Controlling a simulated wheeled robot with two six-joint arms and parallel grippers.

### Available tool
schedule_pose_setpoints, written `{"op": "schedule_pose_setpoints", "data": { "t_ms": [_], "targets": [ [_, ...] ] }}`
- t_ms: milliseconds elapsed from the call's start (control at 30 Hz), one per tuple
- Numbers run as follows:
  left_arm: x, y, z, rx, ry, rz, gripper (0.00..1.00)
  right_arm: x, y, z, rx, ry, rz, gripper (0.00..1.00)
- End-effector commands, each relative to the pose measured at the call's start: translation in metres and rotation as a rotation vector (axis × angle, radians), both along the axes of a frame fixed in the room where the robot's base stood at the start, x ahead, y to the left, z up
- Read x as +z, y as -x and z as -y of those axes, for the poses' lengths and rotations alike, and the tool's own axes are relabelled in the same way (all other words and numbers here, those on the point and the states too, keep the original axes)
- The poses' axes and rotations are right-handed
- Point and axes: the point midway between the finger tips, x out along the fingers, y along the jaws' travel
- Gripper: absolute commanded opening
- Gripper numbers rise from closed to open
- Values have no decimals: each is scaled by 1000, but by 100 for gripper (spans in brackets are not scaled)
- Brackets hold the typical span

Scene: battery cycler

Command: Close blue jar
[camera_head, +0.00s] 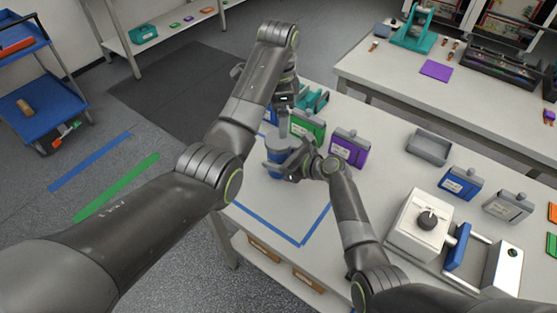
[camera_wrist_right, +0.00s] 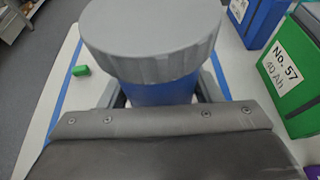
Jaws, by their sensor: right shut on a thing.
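The blue jar (camera_head: 275,168) stands on the near table, inside the corner of blue tape. Its wide grey ribbed lid (camera_wrist_right: 150,40) sits on top of the blue body (camera_wrist_right: 160,93) in the right wrist view and looks about level. Whether it is fully seated or tightened I cannot tell. My right gripper (camera_head: 288,172) is shut around the jar's body, below the lid. My left gripper (camera_head: 284,120) points down just above the lid. Its fingertips are small and partly hidden, so neither their opening nor contact with the lid is clear.
A green case (camera_head: 310,128) and a purple case (camera_head: 349,148) stand close behind and right of the jar. A grey tray (camera_head: 429,147), a blue case (camera_head: 461,184) and a white device (camera_head: 420,225) are farther right. A small green block (camera_wrist_right: 81,70) lies near the blue tape.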

Motion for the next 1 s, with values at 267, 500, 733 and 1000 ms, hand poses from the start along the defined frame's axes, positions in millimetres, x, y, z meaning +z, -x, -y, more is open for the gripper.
{"op": "schedule_pose_setpoints", "data": {
  "t_ms": [267,500,733,1000],
  "targets": [
    [0,0,0,326,0,0,88,0,0,0,0,1,-1,0],
    [0,0,0,708,0,0,88,0,0,0,0,1,-1,0],
    [0,0,0,1073,0,0,88,0,0,0,0,1,-1,0],
    [0,0,0,1417,0,0,88,0,0,0,0,1,-1,0]
  ]
}}
